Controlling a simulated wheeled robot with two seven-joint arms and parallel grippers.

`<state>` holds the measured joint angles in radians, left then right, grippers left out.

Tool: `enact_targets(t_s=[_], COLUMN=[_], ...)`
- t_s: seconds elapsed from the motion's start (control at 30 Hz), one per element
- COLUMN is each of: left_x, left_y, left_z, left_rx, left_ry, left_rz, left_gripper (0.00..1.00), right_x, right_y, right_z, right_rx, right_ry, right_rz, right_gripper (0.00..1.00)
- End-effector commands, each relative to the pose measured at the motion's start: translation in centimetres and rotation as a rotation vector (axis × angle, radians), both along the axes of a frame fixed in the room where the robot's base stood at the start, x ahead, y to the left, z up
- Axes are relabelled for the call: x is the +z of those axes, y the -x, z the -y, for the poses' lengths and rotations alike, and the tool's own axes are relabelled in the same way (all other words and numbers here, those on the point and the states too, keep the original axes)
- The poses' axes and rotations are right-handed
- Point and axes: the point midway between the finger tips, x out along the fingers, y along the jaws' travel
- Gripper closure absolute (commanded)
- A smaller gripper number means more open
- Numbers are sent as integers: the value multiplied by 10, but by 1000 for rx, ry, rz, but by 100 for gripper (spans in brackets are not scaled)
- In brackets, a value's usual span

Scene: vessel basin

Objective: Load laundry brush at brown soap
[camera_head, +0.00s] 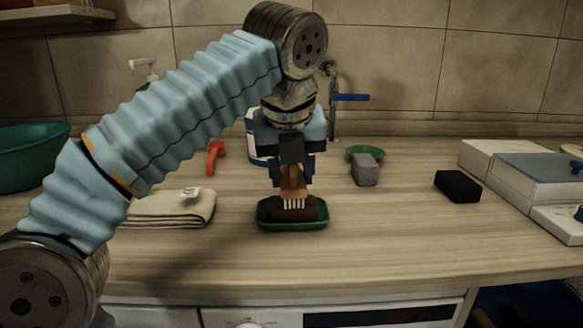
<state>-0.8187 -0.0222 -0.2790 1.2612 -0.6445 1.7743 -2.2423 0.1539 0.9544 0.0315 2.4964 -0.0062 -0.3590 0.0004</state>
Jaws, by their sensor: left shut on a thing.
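My left gripper (292,175) is shut on the wooden laundry brush (293,188), with the jaws pointing down. The brush's pale bristles (294,204) face down at the brown soap (315,209) and appear to touch it or hang just in front of it. The soap is a dark brown block lying in a green dish (293,225) on the wooden counter. The gripper and brush hide part of the soap's back and top. My right gripper does not show.
A folded towel (170,210) lies left of the dish. A grey block (366,170), a black block (458,186) and white boxes (520,172) stand to the right. An orange-red item (215,158) and a white-and-blue container (254,140) stand behind.

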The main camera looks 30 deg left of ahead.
Motion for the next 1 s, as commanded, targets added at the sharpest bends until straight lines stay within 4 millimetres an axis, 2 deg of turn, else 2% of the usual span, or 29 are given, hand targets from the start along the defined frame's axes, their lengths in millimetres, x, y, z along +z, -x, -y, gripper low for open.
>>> enact_targets(t_s=[1.0], left_x=[-7], left_y=[0], left_z=[0], left_rx=[0], left_ry=[0], left_rz=[0], left_gripper=[82], right_x=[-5], right_y=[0], right_z=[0], right_rx=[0], right_ry=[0], right_rz=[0], right_gripper=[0])
